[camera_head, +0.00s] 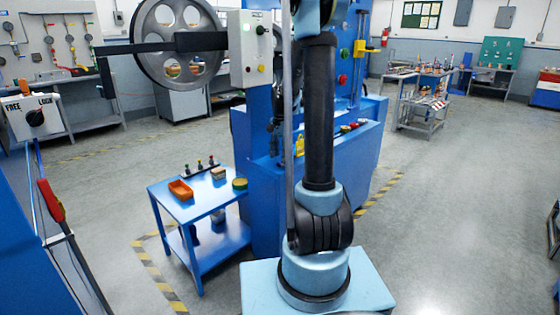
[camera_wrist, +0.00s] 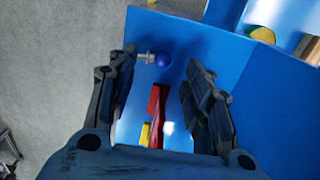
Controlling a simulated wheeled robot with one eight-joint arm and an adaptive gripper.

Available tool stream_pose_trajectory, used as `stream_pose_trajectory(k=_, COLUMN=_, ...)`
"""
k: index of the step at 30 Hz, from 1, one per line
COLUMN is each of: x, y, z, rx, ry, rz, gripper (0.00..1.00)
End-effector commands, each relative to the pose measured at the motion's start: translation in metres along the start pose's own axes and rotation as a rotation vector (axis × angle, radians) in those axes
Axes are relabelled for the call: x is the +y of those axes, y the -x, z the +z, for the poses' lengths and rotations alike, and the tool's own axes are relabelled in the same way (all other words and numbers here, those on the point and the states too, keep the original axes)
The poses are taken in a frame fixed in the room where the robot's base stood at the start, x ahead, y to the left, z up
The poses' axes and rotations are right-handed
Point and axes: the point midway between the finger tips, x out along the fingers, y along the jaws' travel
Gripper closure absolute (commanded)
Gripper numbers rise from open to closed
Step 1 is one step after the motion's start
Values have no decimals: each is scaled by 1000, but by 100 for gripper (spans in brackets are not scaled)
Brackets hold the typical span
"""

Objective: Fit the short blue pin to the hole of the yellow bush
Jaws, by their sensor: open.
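A small pin with a round blue knob and a short metal shank (camera_wrist: 162,59) shows in the wrist view against a blue surface, its shank pointing left. My gripper (camera_wrist: 163,68) is open, its two dark fingers spread wide to the left and right of the pin. The pin appears between the fingertips; I cannot tell how far below them it lies. A rounded yellow piece (camera_wrist: 262,34) shows at the upper right, partly cut by a blue edge. I cannot tell whether it is the yellow bush. In the head view my gripper is not visible, and I cannot make out the pin.
A red bar (camera_wrist: 154,103) and a small yellow piece (camera_wrist: 145,134) lie between the finger bases. In the head view, a blue machine (camera_head: 262,100) stands behind my arm.

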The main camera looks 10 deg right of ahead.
Motion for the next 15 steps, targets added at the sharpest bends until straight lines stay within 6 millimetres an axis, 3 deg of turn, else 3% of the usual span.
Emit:
stream_pose_trajectory(k=9, x=0, y=54, z=0, rx=0, ry=0, rz=0, gripper=54)
stream_pose_trajectory(k=15, x=0, y=79, z=0, rx=0, ry=0, rz=0, gripper=54)
